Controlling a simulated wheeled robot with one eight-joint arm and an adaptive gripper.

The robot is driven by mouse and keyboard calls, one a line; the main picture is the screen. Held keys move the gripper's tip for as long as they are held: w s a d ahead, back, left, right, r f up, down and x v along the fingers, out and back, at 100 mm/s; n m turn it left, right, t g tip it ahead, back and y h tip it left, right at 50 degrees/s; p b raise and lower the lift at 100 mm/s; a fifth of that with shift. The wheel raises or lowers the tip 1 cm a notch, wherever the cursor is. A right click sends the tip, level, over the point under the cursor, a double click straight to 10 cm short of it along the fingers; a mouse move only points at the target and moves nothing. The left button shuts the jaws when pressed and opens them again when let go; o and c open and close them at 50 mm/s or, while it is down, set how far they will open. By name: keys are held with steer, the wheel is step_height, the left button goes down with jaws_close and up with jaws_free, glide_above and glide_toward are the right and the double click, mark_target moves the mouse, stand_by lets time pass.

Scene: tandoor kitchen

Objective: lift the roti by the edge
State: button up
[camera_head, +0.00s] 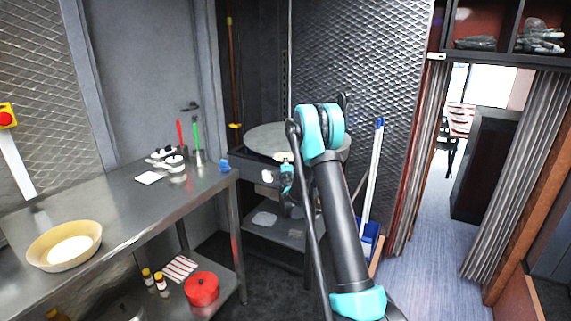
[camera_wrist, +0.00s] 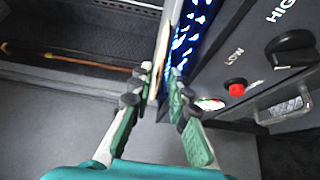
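My gripper (camera_wrist: 160,78) points away from the wrist camera, its two green-and-black fingers apart with a narrow gap between the tips. A thin cream strip with a brownish edge (camera_wrist: 154,88), which looks like the roti seen edge-on, stands in that gap. I cannot tell whether either finger touches it. In the head view, my gripper (camera_head: 287,180) is at the front of the round grey griddle (camera_head: 265,135), and its fingertips are too small to make out. A small pale yellowish patch (camera_head: 284,157) shows just above it, perhaps the roti's edge.
In the wrist view, a control panel with a black knob (camera_wrist: 291,49) and red button (camera_wrist: 236,87) is close on the right, beside a blue, white-flecked surface (camera_wrist: 186,38). A steel table (camera_head: 130,215) with a wooden bowl (camera_head: 43,258) stands left. Open floor (camera_head: 435,270) lies right.

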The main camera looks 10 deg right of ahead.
steer(key=shift+c, duration=0.5)
jaws_close()
steer(key=shift+r, duration=0.1)
step_height(320, 180, up, 2)
steer(key=shift+r, duration=0.2)
steer(key=s+r, duration=0.2)
steer(key=s, duration=0.5)
steer(key=s+a+r, duration=0.1)
steer(key=s+r, duration=0.2)
steer(key=s, duration=0.4)
steer(key=shift+a, duration=0.1)
